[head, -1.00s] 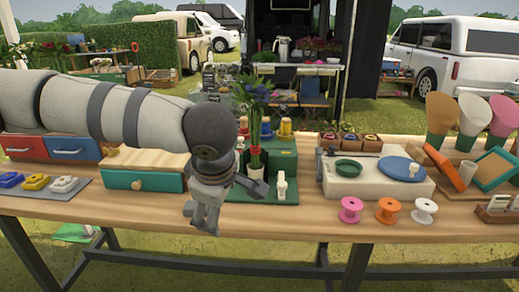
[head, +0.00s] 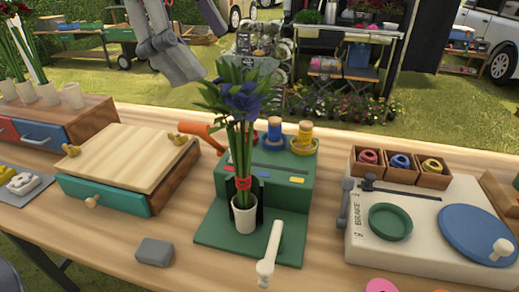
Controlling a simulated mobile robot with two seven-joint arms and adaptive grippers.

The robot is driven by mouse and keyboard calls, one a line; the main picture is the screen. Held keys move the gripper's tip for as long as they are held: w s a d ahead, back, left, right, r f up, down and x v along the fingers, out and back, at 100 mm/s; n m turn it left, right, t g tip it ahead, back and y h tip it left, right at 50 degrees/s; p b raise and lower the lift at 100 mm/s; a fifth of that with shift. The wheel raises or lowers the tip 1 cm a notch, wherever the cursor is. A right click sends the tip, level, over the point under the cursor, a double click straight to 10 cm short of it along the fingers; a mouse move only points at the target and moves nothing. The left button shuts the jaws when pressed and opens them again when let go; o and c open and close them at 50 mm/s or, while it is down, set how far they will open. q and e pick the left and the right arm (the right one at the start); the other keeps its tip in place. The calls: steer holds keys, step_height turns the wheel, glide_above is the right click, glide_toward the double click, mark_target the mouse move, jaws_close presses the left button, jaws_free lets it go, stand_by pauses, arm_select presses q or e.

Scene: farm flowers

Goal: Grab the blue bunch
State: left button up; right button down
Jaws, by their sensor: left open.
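The blue bunch (head: 243,100) has dark blue flowers, long green leaves and stems, and a red tie. It stands upright in a small white cup (head: 244,215) on a green base (head: 215,236), in front of a green box-shaped part with blue and yellow spools. My left gripper (head: 165,62) shows at the top, up and to the left of the flowers. It is open and empty, clear of the bunch. My right gripper is out of view.
A wooden-topped box with a teal drawer (head: 105,193) stands left of the bunch. A white lever (head: 270,252) and a grey block (head: 155,252) lie in front. A white brake unit (head: 418,250) with a blue disc stands right.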

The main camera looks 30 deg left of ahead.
mark_target(237, 108)
arm_select(q)
steer(key=x, duration=0.3)
steer(key=s+x, duration=0.1)
steer(key=x, duration=0.5)
steer(key=shift+s+d+f, duration=0.25)
steer(key=shift+d+f, duration=0.15)
steer(key=shift+f, duration=0.2)
steer(key=shift+w+f, duration=0.1)
steer(key=shift+f, duration=0.05)
jaws_close()
